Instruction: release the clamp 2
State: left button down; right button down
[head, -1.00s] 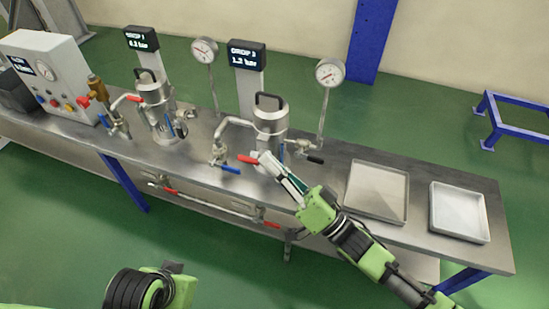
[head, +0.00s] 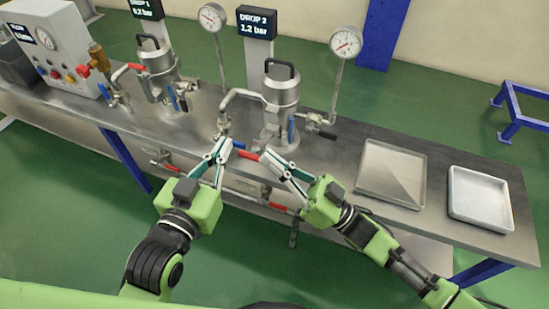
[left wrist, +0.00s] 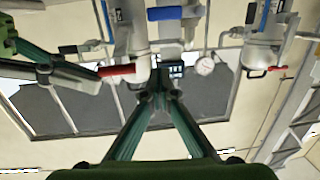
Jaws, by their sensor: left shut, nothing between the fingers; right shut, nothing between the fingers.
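The steel vessel (head: 281,97) under the DROP 2 display stands on the bench with a black handle on its lid. A blue lever (head: 291,129) stands upright at its lower right. A red lever (head: 247,154) is at its front left. I cannot tell which part is clamp 2. My right gripper (head: 265,155) is shut and empty, its tips beside the red lever; contact is unclear. My left gripper (head: 223,146) is shut and empty, left of the red lever, partly covering the inlet valve. In the left wrist view a red lever (left wrist: 117,70) shows left of my left gripper (left wrist: 157,85).
The DROP 2 display (head: 257,21) reads 1.2 bar, with a gauge (head: 346,41) on a post at right. Another vessel (head: 158,72) stands left. Two trays, one steel (head: 415,170) and one white (head: 480,197), lie at right. Pipes run below the bench front.

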pick_arm(q)
jog(key=r, duration=0.1)
jog(key=r+t, duration=0.2)
jog(key=r, duration=0.1)
jog(key=shift+d+h, duration=0.3)
jog(key=shift+h, duration=0.1)
pick_arm(e)
jog(key=shift+s+f+n+g, duration=0.2)
jog(key=shift+f+n+g, duration=0.2)
jog(key=shift+n, duration=0.2)
pick_arm(q)
jog(key=shift+b, duration=0.3)
pick_arm(e)
jog(key=shift+f, duration=0.1)
